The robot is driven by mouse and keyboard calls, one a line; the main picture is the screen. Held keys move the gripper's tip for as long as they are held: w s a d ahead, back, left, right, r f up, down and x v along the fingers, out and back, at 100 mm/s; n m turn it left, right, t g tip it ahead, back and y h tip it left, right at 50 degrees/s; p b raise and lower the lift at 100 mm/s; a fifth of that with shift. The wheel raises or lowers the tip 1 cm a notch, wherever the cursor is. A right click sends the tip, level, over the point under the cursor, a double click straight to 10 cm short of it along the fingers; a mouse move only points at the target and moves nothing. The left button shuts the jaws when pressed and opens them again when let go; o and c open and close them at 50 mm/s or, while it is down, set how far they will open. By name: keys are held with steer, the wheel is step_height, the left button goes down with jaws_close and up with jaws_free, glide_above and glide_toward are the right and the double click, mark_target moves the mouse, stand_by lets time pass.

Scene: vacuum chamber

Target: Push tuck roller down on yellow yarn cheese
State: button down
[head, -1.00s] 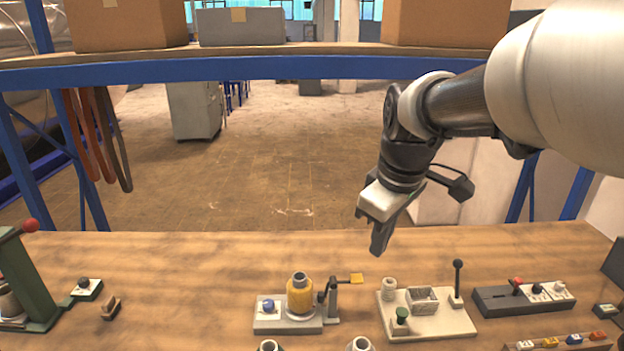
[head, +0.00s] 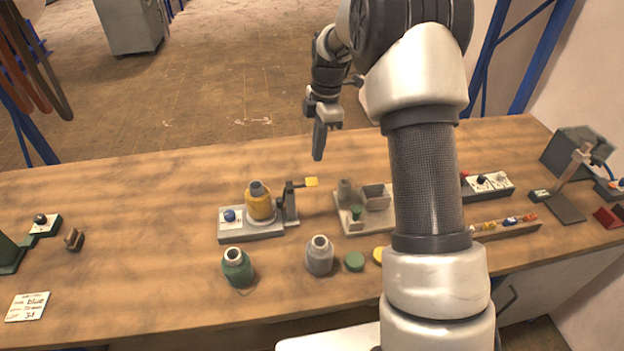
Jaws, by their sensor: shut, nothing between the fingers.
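The yellow yarn cheese (head: 259,205) stands upright on a light grey base plate (head: 236,233) with a blue knob at its left. Just right of it is a dark post with a lever arm ending in a yellow tab (head: 311,182), apparently the tuck roller mechanism. The arm is raised, with the tab pointing right; the roller itself is too small to make out. My gripper (head: 319,155) is shut and empty, pointing down above the far part of the table. It is behind the yellow tab and touches nothing.
A green cone (head: 237,267), a grey cone (head: 319,255) and a green disc (head: 354,261) stand in front of the fixture. A beige tray fixture (head: 355,222) sits to the right, partly hidden by my arm. A handwritten card (head: 27,306) lies front left. The bench's back left is clear.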

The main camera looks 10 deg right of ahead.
mark_target(314, 180)
steer(key=shift+f, duration=0.1)
steer(key=shift+a+f+b, duration=0.2)
steer(key=shift+f+b, duration=0.9)
steer(key=shift+f, duration=0.6)
steer(key=shift+a+f+b, duration=0.2)
steer(key=shift+f+b, duration=0.9)
steer(key=shift+f, duration=0.6)
